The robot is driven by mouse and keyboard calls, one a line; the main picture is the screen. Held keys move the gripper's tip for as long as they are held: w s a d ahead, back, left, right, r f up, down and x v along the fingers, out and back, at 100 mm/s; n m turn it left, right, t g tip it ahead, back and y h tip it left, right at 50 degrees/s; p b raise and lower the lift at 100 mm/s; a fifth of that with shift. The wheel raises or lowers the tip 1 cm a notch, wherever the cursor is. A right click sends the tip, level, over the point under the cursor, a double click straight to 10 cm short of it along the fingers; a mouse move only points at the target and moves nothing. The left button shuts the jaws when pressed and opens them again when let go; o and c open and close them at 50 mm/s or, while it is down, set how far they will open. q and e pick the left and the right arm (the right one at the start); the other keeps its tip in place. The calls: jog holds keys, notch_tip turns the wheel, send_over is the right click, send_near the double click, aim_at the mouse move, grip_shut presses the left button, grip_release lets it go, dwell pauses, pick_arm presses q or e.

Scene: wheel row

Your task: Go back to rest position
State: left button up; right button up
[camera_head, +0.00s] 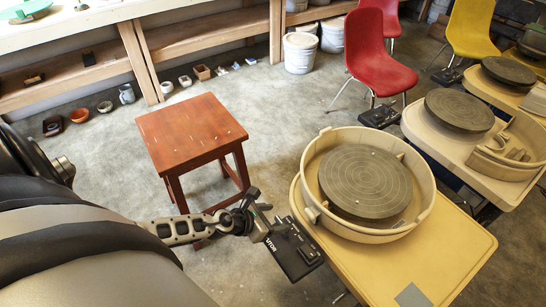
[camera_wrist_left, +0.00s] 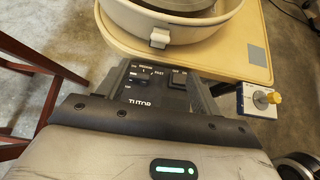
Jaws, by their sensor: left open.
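My left arm comes in from the left in the head view, and my left gripper (camera_head: 256,214) is open, between the red wooden stool and the nearest pottery wheel. A black control box marked TUTOR (camera_head: 293,250) is right by the gripper, fixed at the wheel table's near side; I cannot tell whether they touch. The box also shows in the left wrist view (camera_wrist_left: 155,86), just beyond the grey gripper housing, and I see nothing held. My right gripper is in neither view.
The nearest wheel's cream basin (camera_head: 425,215) sits on a yellow table (camera_head: 455,250). A red stool (camera_head: 190,130) stands left of it. Red (camera_head: 375,50) and yellow (camera_head: 470,28) chairs and more wheels stand behind. A wooden shelf (camera_head: 70,75) lines the back left. Bare concrete floor (camera_head: 280,110) lies between.

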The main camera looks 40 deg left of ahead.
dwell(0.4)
pick_arm(q)
jog(key=s+d+r+m, duration=0.5)
jog(key=d+r+m, duration=0.1)
jog(key=m, duration=1.1)
jog(key=s+d+r+m, duration=0.5)
jog(key=d+m, duration=0.3)
jog(key=m, duration=0.9)
jog(key=shift+s+r+m+t, duration=0.3)
jog(key=shift+s+r+m, duration=0.1)
jog(key=shift+r, duration=0.45)
